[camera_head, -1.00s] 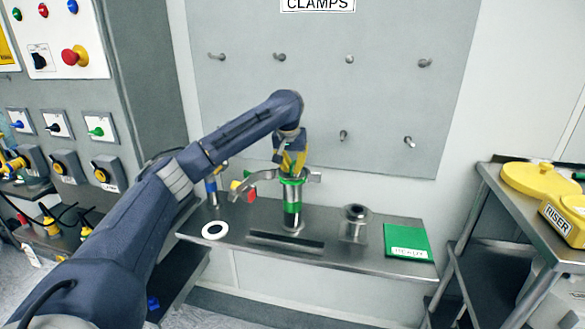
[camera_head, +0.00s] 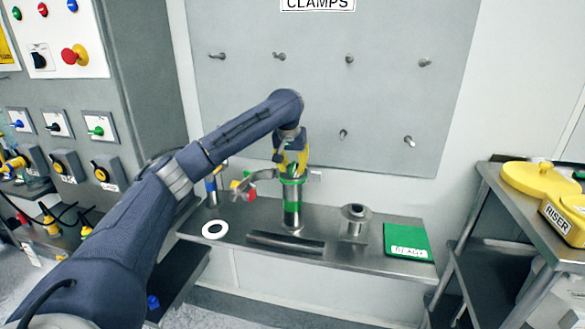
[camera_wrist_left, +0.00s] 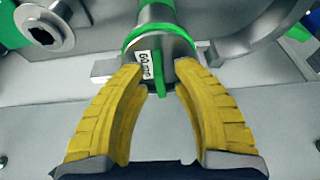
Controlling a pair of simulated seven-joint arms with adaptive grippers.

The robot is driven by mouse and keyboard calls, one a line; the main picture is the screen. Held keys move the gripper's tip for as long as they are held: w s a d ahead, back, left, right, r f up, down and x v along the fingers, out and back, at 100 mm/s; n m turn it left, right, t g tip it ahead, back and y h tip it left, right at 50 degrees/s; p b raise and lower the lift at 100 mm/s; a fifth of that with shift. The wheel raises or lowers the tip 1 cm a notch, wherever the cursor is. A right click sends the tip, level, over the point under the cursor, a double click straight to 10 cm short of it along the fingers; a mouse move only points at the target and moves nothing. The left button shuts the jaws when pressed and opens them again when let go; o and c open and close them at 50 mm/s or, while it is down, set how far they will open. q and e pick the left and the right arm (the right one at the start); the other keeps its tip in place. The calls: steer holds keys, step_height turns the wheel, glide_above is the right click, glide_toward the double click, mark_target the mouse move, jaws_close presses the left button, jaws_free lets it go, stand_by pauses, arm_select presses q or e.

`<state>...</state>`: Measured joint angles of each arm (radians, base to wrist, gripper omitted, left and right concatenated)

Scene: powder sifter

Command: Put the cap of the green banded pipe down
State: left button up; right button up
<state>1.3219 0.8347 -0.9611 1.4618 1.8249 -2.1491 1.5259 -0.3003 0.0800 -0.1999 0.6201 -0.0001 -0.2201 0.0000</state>
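The green banded pipe (camera_head: 292,212) stands upright on the steel shelf, below my left gripper. Its cap, with a white tag and a thin green tab, shows in the left wrist view (camera_wrist_left: 172,72) at the pipe's upper end; whether it is fully seated I cannot tell. My left gripper (camera_head: 291,166) is right at the cap, and its yellow fingers also show in the left wrist view (camera_wrist_left: 160,80). The fingertips stand apart on both sides of the green tab, with visible gaps. My right gripper is not in view.
A white ring (camera_head: 215,230), a metal flanged fitting (camera_head: 355,220) and a green pad (camera_head: 408,238) are on the shelf (camera_head: 375,262). A pegboard (camera_head: 375,105) rises behind.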

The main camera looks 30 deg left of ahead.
arm_select(q)
steer(key=v, duration=1.1)
steer(key=shift+r, duration=0.4)
